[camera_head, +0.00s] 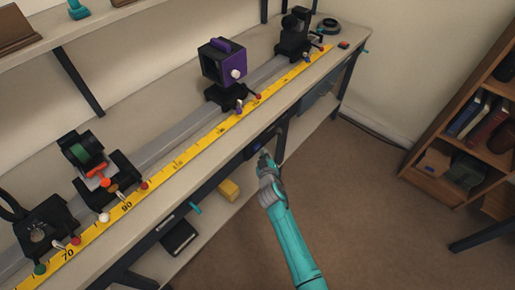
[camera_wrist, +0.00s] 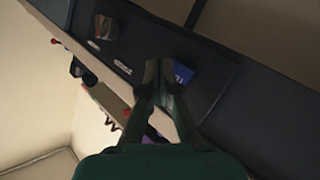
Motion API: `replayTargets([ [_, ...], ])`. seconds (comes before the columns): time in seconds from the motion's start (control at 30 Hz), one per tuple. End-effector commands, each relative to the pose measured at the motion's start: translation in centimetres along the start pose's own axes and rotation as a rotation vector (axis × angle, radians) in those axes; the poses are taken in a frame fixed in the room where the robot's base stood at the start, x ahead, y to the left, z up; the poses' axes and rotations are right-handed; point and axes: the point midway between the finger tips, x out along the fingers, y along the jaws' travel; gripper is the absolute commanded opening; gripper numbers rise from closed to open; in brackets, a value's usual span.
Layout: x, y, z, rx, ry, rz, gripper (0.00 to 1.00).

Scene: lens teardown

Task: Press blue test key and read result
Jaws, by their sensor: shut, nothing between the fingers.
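A blue key (camera_wrist: 182,73) with pale lettering shows in the wrist view, just right of my fingertips, on a dark surface. The lettering is too small to read, and a finger may hide part of the key. My gripper (camera_wrist: 158,72) is shut and empty, its tips close beside the key; I cannot tell if they touch it. In the head view my gripper (camera_head: 264,158) is at the front edge of the bench, below the yellow scale. A small dark blue patch shows just beyond its tips. No readable result shows in either view.
The bench (camera_head: 155,205) carries a rail with several optical mounts, including a purple-framed one (camera_head: 222,62), and a yellow scale (camera_head: 180,160). A yellow block (camera_head: 228,190) and a dark box (camera_head: 179,237) sit below. A bookcase (camera_head: 455,160) stands right. Brown floor between is clear.

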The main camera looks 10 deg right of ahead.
Motion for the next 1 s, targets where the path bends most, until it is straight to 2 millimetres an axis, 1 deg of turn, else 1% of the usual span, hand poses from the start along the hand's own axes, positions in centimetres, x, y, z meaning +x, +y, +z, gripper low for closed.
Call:
replayTargets([
  [0.43, 0.55, -0.42, -0.43, 0.0, 0.0, 0.0, 0.0],
  [1.0, 0.71, -0.51, -0.56, 0.0, 0.0, 0.0, 0.0],
])
